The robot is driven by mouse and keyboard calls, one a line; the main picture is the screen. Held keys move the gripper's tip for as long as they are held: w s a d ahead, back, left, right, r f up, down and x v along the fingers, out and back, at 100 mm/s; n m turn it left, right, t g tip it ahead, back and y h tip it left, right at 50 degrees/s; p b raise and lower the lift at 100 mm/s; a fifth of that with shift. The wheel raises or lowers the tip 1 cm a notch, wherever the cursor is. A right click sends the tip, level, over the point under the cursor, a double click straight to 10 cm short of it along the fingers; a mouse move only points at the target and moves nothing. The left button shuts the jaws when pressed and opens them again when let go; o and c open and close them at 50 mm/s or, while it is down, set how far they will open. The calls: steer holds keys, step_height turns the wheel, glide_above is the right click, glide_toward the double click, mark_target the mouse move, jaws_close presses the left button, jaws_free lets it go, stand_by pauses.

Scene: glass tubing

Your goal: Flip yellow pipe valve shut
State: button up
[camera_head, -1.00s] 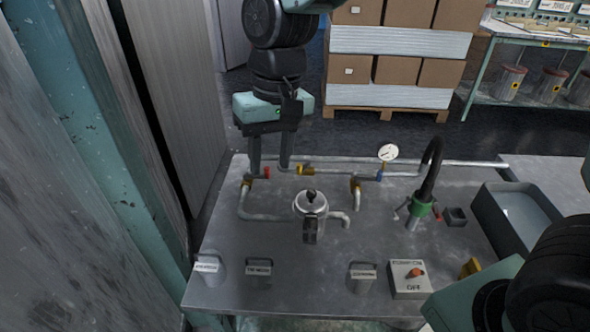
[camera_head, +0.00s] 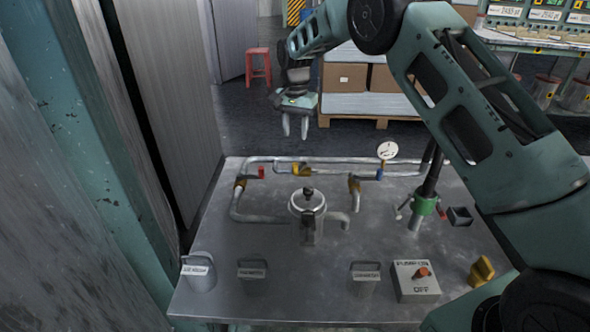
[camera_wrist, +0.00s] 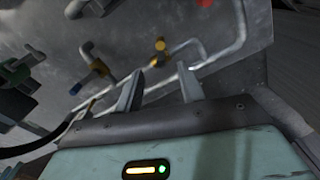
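The yellow pipe valve (camera_head: 301,170) sits on the pipe along the back of the grey table, between a red valve (camera_head: 262,172) and a blue valve (camera_head: 379,174). In the wrist view the yellow valve (camera_wrist: 160,46) shows just past the fingertips, roughly between them in the picture. My gripper (camera_head: 295,134) is open and empty, with its two fingers pointing down. It appears raised behind the table's back edge, apart from the valve. Its fingers (camera_wrist: 159,82) also show spread in the wrist view. The exact handle angle is too small to tell.
A gauge (camera_head: 387,151) stands above the blue valve. A metal pot (camera_head: 308,212) stands in front of the pipes. A black hose with a green collar (camera_head: 423,205) rises at the right, partly behind my arm. A control box (camera_head: 415,281) and labelled canisters (camera_head: 199,271) line the front.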

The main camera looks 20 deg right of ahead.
mark_target(295, 172)
step_height(295, 172, down, 14)
steer(key=shift+r, duration=0.1)
stand_by(0.4)
jaws_close()
